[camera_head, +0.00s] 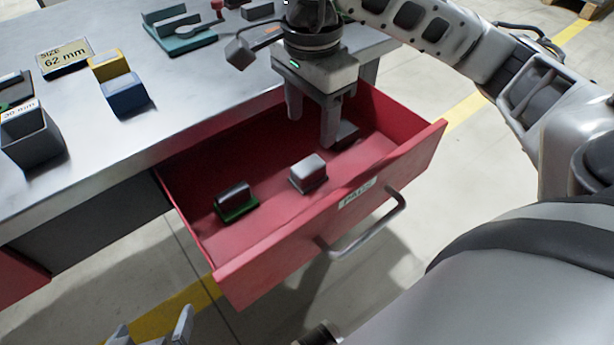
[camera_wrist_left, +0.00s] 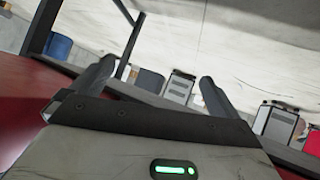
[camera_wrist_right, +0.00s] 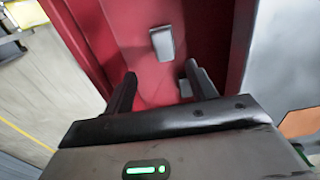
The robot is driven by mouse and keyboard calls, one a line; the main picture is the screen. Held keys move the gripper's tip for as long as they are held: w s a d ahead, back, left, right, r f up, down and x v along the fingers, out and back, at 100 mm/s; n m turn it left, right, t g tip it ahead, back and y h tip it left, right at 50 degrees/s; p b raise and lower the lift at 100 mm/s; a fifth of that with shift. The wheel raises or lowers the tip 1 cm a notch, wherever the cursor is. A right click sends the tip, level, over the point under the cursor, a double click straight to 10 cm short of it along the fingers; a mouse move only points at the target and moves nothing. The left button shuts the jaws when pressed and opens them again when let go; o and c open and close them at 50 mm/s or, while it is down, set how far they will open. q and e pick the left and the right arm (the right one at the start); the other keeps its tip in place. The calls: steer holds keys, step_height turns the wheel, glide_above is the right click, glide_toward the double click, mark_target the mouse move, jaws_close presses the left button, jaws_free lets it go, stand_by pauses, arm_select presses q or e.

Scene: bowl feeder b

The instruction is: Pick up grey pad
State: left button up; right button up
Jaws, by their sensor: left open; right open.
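A light grey pad (camera_head: 308,174) with a raised block on top sits on the floor of the open red drawer (camera_head: 285,232). A grey block also shows in the right wrist view (camera_wrist_right: 162,42), beyond the fingertips. My right gripper (camera_head: 313,128) is open, pointing down into the back right of the drawer. A dark pad (camera_head: 347,134) lies beside its right finger, partly hidden; it shows near that finger in the right wrist view (camera_wrist_right: 185,89). My left gripper (camera_wrist_left: 153,78) is open and empty, low in front of the drawer; only its tips show in the head view.
A green pad with a dark block (camera_head: 236,202) lies in the drawer's left part. The metal table (camera_head: 190,125) holds a blue and yellow block (camera_head: 125,93), a grey bin (camera_head: 32,138), a size sign (camera_head: 64,58) and a teal fixture (camera_head: 180,32). The drawer handle (camera_head: 375,228) sticks out in front.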

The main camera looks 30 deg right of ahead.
glide_above(308, 165)
steer(key=f, duration=0.4)
steer(key=f+b, duration=0.1)
steer(key=f, duration=0.1)
steer(key=shift+s, duration=0.4)
steer(key=f, duration=0.3)
steer(key=f+b, duration=0.1)
steer(key=shift+w+f, duration=0.35)
steer(key=shift+f, duration=0.4)
arm_select(q)
steer(key=shift+w+d+f, duration=0.15)
steer(key=shift+d+f, duration=0.1)
steer(key=shift+f, duration=0.3)
steer(key=shift+w+d+f, duration=0.15)
steer(key=shift+d+f, duration=0.05)
steer(key=shift+f, duration=0.35)
arm_select(e)
steer(key=c, duration=0.9)
